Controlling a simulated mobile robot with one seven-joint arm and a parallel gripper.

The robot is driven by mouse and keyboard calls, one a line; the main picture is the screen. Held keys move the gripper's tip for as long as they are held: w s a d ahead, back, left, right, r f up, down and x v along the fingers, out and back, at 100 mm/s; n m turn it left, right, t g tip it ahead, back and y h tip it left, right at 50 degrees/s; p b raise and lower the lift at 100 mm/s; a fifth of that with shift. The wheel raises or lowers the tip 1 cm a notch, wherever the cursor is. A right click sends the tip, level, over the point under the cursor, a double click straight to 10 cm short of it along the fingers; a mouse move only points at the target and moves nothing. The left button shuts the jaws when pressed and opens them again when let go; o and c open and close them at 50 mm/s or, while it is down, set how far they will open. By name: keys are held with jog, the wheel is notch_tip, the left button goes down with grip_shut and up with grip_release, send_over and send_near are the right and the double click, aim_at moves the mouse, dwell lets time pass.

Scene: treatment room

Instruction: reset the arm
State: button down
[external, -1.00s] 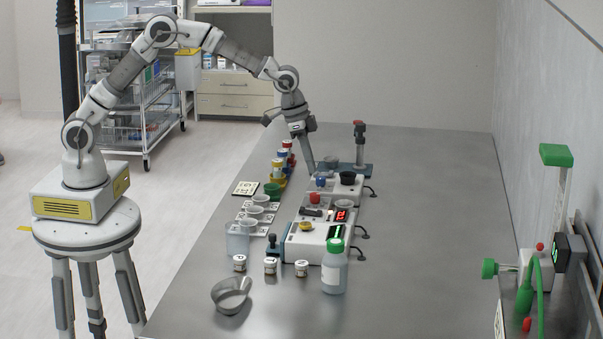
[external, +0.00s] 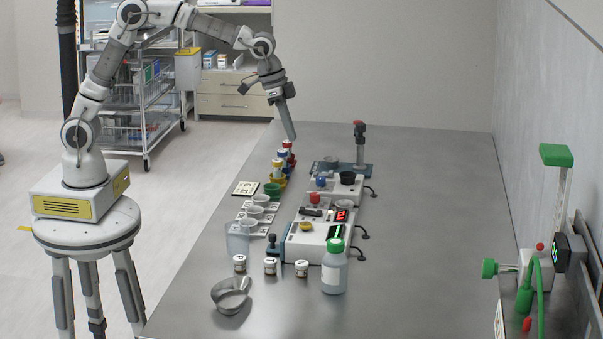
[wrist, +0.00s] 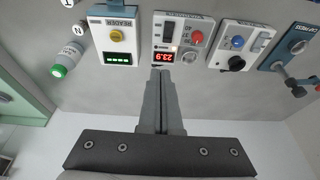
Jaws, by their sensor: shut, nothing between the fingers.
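My gripper (external: 293,136) is shut and empty. It hangs above the far part of the grey table (external: 420,240), over the row of colour-capped vials (external: 284,160), with its fingers pointing down and slightly right. In the wrist view my gripper (wrist: 160,72) shows its two fingers pressed together, with their tips just below the red-lit display in the picture. My arm arches from its stool-like base at the left over to the table.
Devices stand mid-table: a reader (wrist: 117,42), a unit showing 23.9 (wrist: 181,40), a block with blue and black knobs (wrist: 240,45) and a capper stand (external: 360,145).

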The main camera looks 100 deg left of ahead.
jog(key=s+d+r, duration=0.3)
jog(key=s+r, duration=0.3)
jog(key=s, duration=0.2)
jog(key=s+d+t, duration=0.1)
jog(key=s+d, duration=0.1)
jog(key=s, duration=1)
jog(key=s+d+t, duration=0.1)
jog(key=s+d, duration=0.1)
jog(key=s, duration=1.1)
jog(key=shift+s+d+r, duration=0.2)
jog(key=shift+s, duration=0.05)
